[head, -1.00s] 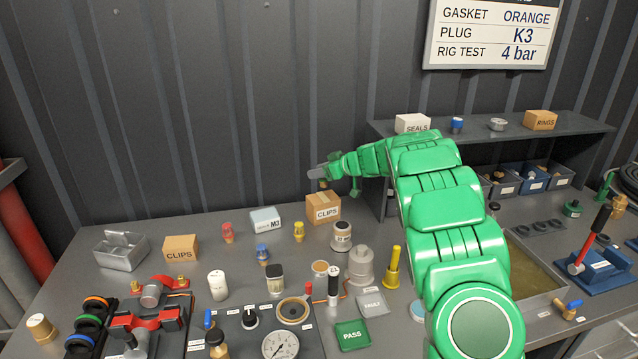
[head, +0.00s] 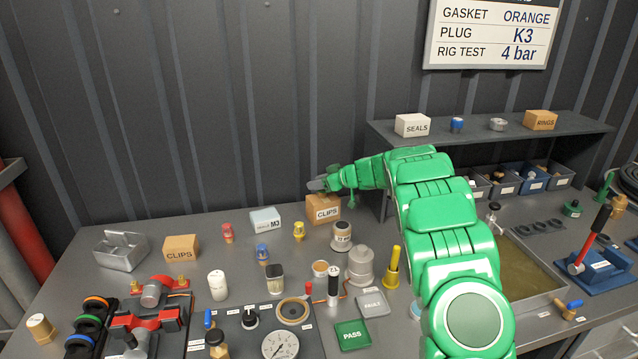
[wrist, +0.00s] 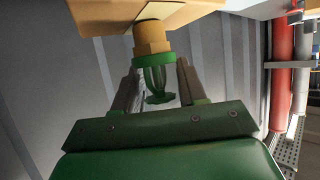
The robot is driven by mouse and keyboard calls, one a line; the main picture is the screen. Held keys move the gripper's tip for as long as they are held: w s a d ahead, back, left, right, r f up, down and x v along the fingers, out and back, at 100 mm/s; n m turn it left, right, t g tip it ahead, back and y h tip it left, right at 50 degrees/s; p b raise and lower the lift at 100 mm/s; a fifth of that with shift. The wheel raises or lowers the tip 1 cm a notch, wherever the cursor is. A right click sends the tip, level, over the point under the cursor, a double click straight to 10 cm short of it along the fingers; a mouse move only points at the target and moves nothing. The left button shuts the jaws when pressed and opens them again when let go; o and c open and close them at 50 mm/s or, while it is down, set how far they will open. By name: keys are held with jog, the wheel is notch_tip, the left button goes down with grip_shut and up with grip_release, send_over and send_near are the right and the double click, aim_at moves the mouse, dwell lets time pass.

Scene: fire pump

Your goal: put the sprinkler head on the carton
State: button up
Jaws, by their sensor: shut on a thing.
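The sprinkler head (wrist: 155,66) has a brass threaded end and a green frame. It is between the two fingers of my gripper (wrist: 158,82) in the wrist view, and the gripper is shut on it. In the head view my gripper (head: 317,185) is at the top of the tan carton (head: 323,212) marked CLIPS, near the back of the bench. In the wrist view the brass end meets the edge of the tan carton (wrist: 100,14). I cannot tell whether they touch. The sprinkler head is hardly visible in the head view.
A second CLIPS carton (head: 181,247) stands at the left. Red (head: 227,232), blue (head: 262,252) and yellow (head: 299,231) heads stand left of my gripper, near a pale box (head: 265,219). A dark cup (head: 341,236) stands just in front of the carton. A raised shelf (head: 590,127) is at the right.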

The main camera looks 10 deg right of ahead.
jog(key=shift+f, duration=0.1)
jog(key=o, duration=1.1)
jog(key=v, duration=1.2)
